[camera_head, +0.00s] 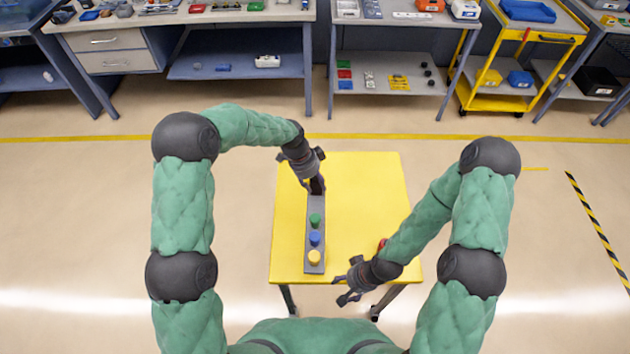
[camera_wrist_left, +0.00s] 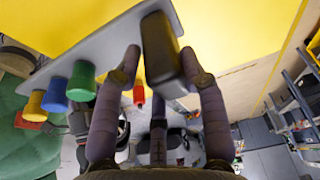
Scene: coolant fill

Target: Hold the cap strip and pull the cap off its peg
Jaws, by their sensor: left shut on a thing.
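The grey cap strip (camera_head: 316,204) lies lengthwise on the yellow table (camera_head: 362,190). Green (camera_head: 315,220), blue (camera_head: 314,238) and yellow (camera_head: 314,257) caps stand on its near half. My left gripper (camera_head: 317,184) is at the strip's far end, shut on a black block there. In the left wrist view the block (camera_wrist_left: 160,48) sits between its fingers, at the end of the strip (camera_wrist_left: 108,50). My right gripper (camera_head: 348,287) is open and empty by the table's near edge. A red thing (camera_head: 382,243) is mostly hidden behind my right arm.
The table's right half is largely clear. Workbenches (camera_head: 240,68) and a yellow cart (camera_head: 520,60) stand well behind it. The floor around the table is free.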

